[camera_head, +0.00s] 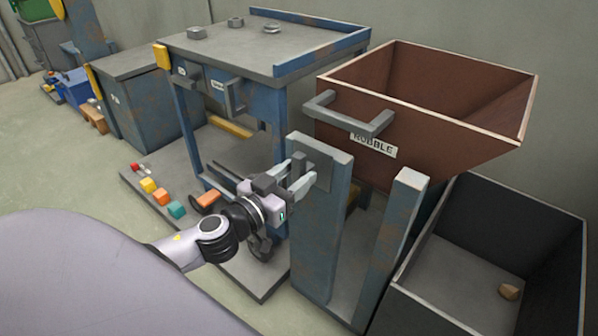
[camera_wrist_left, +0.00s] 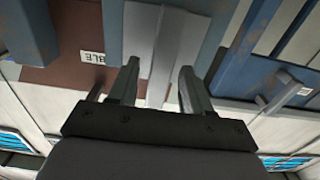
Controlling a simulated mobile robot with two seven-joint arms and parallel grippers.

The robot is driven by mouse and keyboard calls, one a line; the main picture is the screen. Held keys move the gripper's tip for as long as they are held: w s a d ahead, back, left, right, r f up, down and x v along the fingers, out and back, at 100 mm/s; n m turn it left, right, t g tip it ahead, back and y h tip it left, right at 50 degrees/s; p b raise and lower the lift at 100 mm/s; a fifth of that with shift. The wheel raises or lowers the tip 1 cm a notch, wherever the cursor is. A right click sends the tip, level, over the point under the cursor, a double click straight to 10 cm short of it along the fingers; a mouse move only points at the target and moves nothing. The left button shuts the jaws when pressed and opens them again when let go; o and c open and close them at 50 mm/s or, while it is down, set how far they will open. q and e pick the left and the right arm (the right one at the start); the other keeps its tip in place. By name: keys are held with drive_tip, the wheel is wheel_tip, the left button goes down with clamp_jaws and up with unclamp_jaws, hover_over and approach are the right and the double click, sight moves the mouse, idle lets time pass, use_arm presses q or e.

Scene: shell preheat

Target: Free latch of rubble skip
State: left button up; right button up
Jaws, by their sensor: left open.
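The rubble skip (camera_head: 450,140) is a reddish-brown open bin with a grey handle (camera_head: 350,117) and a "RUBBLE" label, raised behind two blue posts. The latch (camera_head: 299,161) is a grey bar on a grey plate on the left blue post (camera_head: 318,225). My left gripper (camera_head: 298,180) is at this latch, jaws open. In the left wrist view the grey latch bar (camera_wrist_left: 163,60) lies between the open fingers, with a gap visible on the right; contact on the left is unclear. The skip's brown side also shows there (camera_wrist_left: 60,65). My right gripper is not in view.
A dark open container (camera_head: 450,270) with a small brown lump (camera_head: 509,291) stands below the skip at right. A blue workbench (camera_head: 260,50) with a grey top stands behind. Several coloured blocks (camera_head: 160,197) lie on the grey platform at left.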

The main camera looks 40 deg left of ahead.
use_arm(q)
drive_tip(key=shift+w+d, duration=0.1)
drive_tip(key=shift+w, duration=0.7)
clamp_jaws()
